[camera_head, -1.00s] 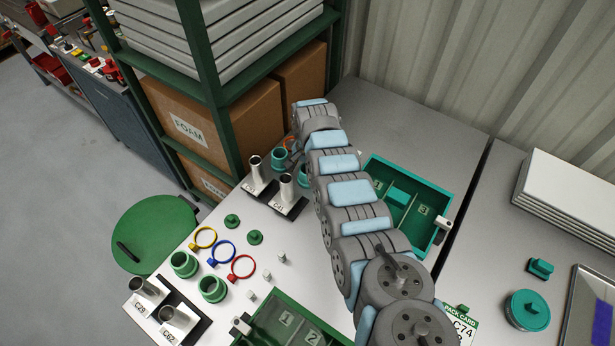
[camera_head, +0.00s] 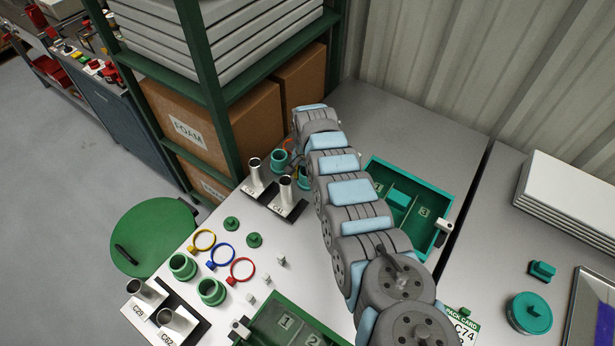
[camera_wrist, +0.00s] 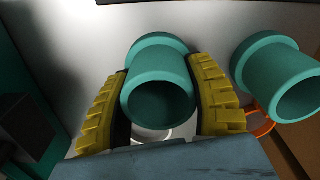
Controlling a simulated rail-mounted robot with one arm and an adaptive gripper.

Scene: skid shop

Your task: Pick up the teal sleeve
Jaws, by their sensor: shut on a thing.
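In the wrist view a teal sleeve (camera_wrist: 158,85), a short flanged tube, sits between the two yellow-padded fingers of my gripper (camera_wrist: 160,100). Both pads press against its sides, and its open end faces the camera. I cannot tell whether it is clear of the table. A second teal sleeve (camera_wrist: 278,78) stands just right of the right finger. In the head view one teal sleeve (camera_head: 279,160) shows left of my arm's end. Another teal piece (camera_head: 304,178) is partly hidden behind my arm, which also covers most of the gripper.
Two grey posts on plates, C-marked (camera_head: 286,190), stand close to the sleeves. An orange ring (camera_wrist: 262,122) lies by the second sleeve. A teal divided tray (camera_head: 440,225) is right of my arm. Green sleeves (camera_head: 183,266) and coloured rings (camera_head: 222,254) lie front left. A shelf post (camera_head: 222,130) rises behind.

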